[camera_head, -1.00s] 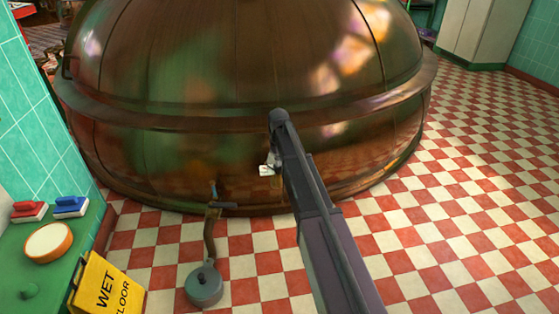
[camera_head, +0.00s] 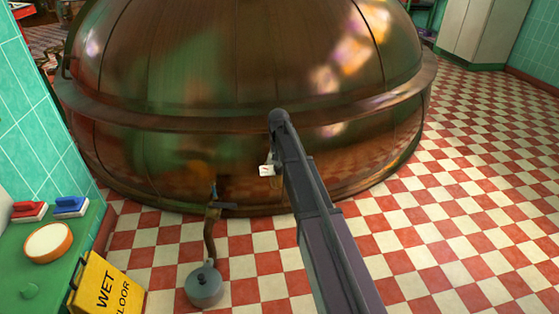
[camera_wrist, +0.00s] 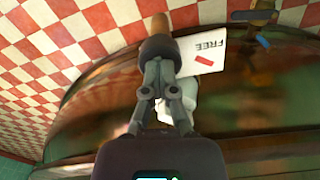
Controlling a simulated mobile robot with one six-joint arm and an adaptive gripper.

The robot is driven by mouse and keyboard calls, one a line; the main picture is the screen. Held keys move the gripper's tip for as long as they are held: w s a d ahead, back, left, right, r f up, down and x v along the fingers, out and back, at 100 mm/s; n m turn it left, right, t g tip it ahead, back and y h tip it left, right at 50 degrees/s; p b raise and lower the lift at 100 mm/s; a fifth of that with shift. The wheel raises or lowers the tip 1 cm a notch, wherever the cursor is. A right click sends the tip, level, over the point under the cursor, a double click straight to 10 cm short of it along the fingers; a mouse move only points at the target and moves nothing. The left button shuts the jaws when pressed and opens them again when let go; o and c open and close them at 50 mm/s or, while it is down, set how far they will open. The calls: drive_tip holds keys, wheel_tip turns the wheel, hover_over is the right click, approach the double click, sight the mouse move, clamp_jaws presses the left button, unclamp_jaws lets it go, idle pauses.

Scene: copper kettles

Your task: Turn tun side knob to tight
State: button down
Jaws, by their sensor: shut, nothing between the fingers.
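The copper tun (camera_head: 180,150) fills the middle of the head view. A white plate (camera_head: 266,170) shows low on its side, just left of my arm. In the wrist view the plate (camera_wrist: 203,50) appears upside down, reads "FREE" and has a red mark. My gripper (camera_wrist: 158,48) is shut, its fingertips together beside the plate. A brown, rod-like piece (camera_wrist: 158,24) shows just beyond the tips, and a pale rounded piece (camera_wrist: 186,95) lies partly behind the fingers. I cannot tell which of these is the side knob. In the head view my arm hides the gripper.
A valve with a blue handle (camera_head: 213,190) and a pipe stands at the tun's foot, above a grey round can (camera_head: 204,286). A yellow wet-floor sign (camera_head: 104,286) and a green counter (camera_head: 60,270) are at left. The checkered floor at right is clear.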

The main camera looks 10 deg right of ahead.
drive_tip(key=shift+d, duration=0.15)
drive_tip(key=shift+c, duration=0.5)
unclamp_jaws()
drive_tip(key=shift+f, duration=0.15)
drive_tip(key=shift+n, duration=0.4)
drive_tip(key=n, duration=0.9)
wheel_tip(320, 180, up, 14)
drive_tip(key=p, duration=1.4)
drive_tip(key=s+r+m+p, duration=0.2)
drive_tip(key=s+r+p, duration=0.4)
drive_tip(key=s, duration=0.3)
drive_tip(key=s+r+m+p, duration=0.2)
drive_tip(key=s+r+p, duration=0.4)
drive_tip(key=s, duration=0.2)
drive_tip(key=shift+s+a, duration=0.2)
drive_tip(key=shift+s, duration=0.2)
